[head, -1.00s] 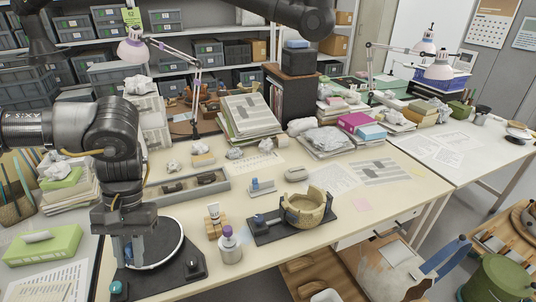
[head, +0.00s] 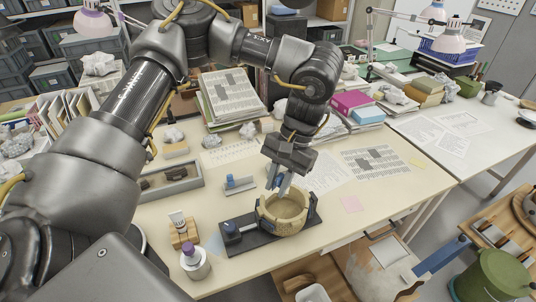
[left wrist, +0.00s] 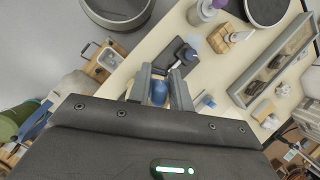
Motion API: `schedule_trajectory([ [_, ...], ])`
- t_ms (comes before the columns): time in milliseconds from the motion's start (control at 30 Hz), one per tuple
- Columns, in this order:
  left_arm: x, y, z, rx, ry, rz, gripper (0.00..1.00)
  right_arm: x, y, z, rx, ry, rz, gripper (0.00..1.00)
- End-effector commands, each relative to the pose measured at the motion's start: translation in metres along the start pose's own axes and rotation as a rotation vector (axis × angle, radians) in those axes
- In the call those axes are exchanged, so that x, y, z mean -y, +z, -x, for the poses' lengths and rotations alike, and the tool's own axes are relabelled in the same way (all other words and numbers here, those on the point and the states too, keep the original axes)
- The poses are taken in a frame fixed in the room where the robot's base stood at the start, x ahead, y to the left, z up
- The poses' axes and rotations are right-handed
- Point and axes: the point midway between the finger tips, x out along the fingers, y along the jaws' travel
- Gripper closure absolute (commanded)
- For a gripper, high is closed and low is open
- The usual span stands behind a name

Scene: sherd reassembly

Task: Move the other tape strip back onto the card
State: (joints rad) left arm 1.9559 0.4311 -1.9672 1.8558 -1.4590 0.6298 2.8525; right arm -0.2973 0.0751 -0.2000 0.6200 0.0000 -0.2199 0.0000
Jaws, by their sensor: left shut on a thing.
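My left gripper (head: 284,186) reaches down at the back rim of the tan pot (head: 287,222). Its fingers are shut on a small blue piece, which looks like the tape strip (left wrist: 158,92) in the left wrist view. Whether the strip still touches the pot I cannot tell. The pot sits upright on a dark stand (head: 254,243) with a blue knob. The small pale card (head: 240,184) with blue on it lies on the table, left of the gripper; it also shows in the left wrist view (left wrist: 205,103). My right gripper is out of view.
A grey tray (head: 168,186) with dark sherds lies left of the card. A wooden block with a tube (head: 183,232) and a purple-capped bottle (head: 195,262) stand left of the stand. Paper stacks (head: 232,98) stand behind. Table right of the pot is mostly clear.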

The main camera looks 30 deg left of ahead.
Motion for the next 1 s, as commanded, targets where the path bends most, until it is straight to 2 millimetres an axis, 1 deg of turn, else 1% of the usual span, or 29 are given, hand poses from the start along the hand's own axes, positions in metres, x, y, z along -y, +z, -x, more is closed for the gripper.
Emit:
schedule_trajectory([
  [67, -0.004, -0.004, -0.001, -0.006, -0.02, -0.045, 0.88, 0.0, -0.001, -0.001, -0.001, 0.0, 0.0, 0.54],
  [167, -0.009, -0.015, -0.004, -0.019, -0.074, -0.178, 0.88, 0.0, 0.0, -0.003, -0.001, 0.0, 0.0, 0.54],
  [267, -0.013, -0.033, -0.009, -0.041, -0.163, -0.399, 0.88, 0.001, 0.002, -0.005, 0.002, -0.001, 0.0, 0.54],
  [367, -0.013, -0.054, -0.015, -0.066, -0.274, -0.691, 0.88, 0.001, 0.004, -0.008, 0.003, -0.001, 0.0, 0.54],
  [400, -0.011, -0.064, -0.018, -0.077, -0.322, -0.817, 0.88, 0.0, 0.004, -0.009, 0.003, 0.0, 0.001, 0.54],
  [467, -0.008, -0.077, -0.022, -0.091, -0.394, -1.008, 0.88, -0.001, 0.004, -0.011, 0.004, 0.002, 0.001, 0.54],
  [500, -0.004, -0.086, -0.025, -0.101, -0.442, -1.135, 0.88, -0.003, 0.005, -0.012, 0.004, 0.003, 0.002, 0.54],
  [567, 0.002, -0.1, -0.029, -0.116, -0.512, -1.322, 0.88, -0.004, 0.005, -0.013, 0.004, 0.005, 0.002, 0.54],
  [600, 0.007, -0.108, -0.031, -0.124, -0.558, -1.443, 0.88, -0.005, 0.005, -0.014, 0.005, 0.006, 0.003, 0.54],
  [700, 0.021, -0.128, -0.038, -0.142, -0.664, -1.72, 0.88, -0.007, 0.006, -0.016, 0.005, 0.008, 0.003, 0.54],
  [800, 0.036, -0.144, -0.045, -0.156, -0.756, -1.958, 0.88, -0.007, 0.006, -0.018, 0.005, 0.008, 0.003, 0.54],
  [1000, 0.068, -0.17, -0.058, -0.173, -0.911, -2.335, 0.88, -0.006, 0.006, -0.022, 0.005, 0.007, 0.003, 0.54],
])
